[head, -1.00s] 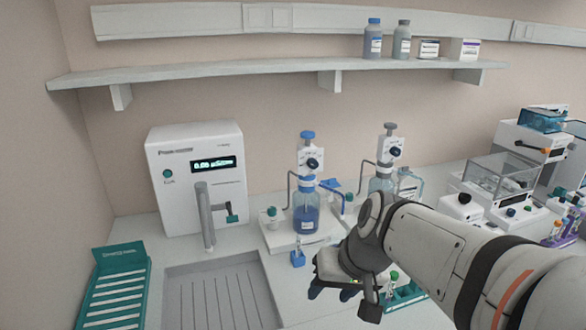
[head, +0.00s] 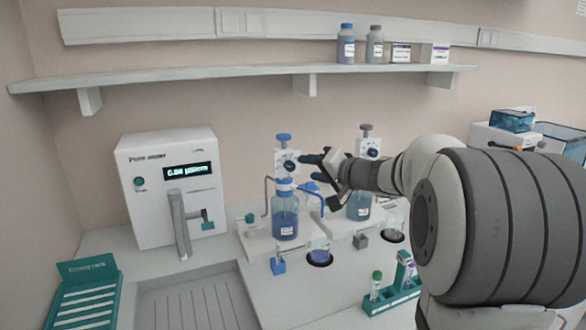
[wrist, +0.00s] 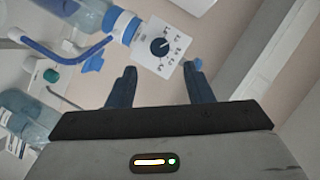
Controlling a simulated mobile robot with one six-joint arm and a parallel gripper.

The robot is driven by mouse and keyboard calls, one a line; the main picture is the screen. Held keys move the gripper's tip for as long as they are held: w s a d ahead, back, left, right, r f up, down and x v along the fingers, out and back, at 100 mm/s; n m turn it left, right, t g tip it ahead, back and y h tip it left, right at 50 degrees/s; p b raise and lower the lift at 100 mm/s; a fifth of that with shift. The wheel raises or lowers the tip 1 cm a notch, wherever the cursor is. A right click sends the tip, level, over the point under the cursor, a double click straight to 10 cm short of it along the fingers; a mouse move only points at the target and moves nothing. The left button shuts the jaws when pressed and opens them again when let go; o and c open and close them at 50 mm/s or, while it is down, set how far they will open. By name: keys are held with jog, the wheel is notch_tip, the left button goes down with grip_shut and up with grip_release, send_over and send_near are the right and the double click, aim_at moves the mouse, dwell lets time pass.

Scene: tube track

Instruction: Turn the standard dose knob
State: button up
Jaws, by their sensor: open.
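The blue-topped dispenser has a white dial plate with a dark round dose knob (head: 289,165), above a bottle of blue liquid (head: 285,215). In the wrist view this knob (wrist: 160,46) sits on its marked plate, just beyond my fingertips. A second, grey-topped dispenser with its own dark knob (head: 373,153) stands to the right, partly behind my arm. I cannot read which one is the standard. My gripper (head: 313,167) is open and empty, its dark fingers pointing left toward the blue-topped knob. In the wrist view my gripper (wrist: 160,70) shows the fingers apart, not around the knob.
A white machine with a lit display (head: 165,190) stands at the left. A blue spout (wrist: 70,50) juts beside the dial. A green tube rack (head: 392,292) is on the bench below my arm. A shelf (head: 240,71) runs above.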

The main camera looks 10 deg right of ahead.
aim_at(293, 166)
jog(key=p+x, duration=0.1)
jog(key=x, duration=0.5)
jog(key=shift+w+a+f, duration=0.1)
jog(key=shift+a, duration=0.05)
